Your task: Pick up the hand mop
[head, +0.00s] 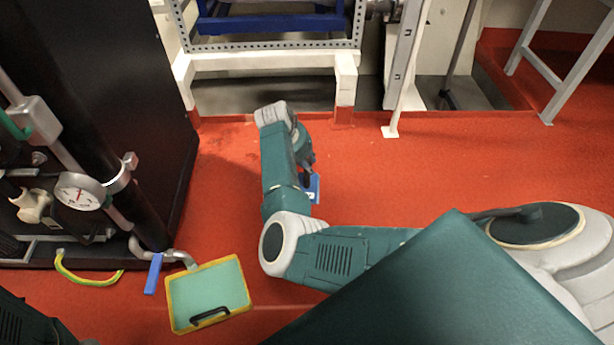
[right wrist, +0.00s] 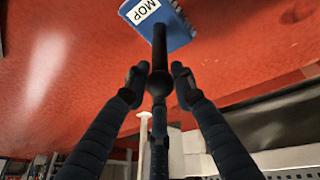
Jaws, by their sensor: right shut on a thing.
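The hand mop has a blue head with a white label reading "MOP" (right wrist: 165,25) and a black handle (right wrist: 159,48). My right gripper (right wrist: 158,78) is shut on the handle, with a finger on either side of it in the right wrist view. In the head view a small part of the blue mop head (head: 314,188) shows beside my right forearm, over the red floor. The arm hides most of the mop and the gripper there. I cannot tell how far the mop is from the floor. My left gripper is not in view.
A dark cabinet with pipes and a pressure gauge (head: 80,191) stands at the left. A yellow-rimmed green tray (head: 205,292) is at the lower left. A white frame (head: 262,60) stands at the back. The red floor (head: 440,175) to the right is clear.

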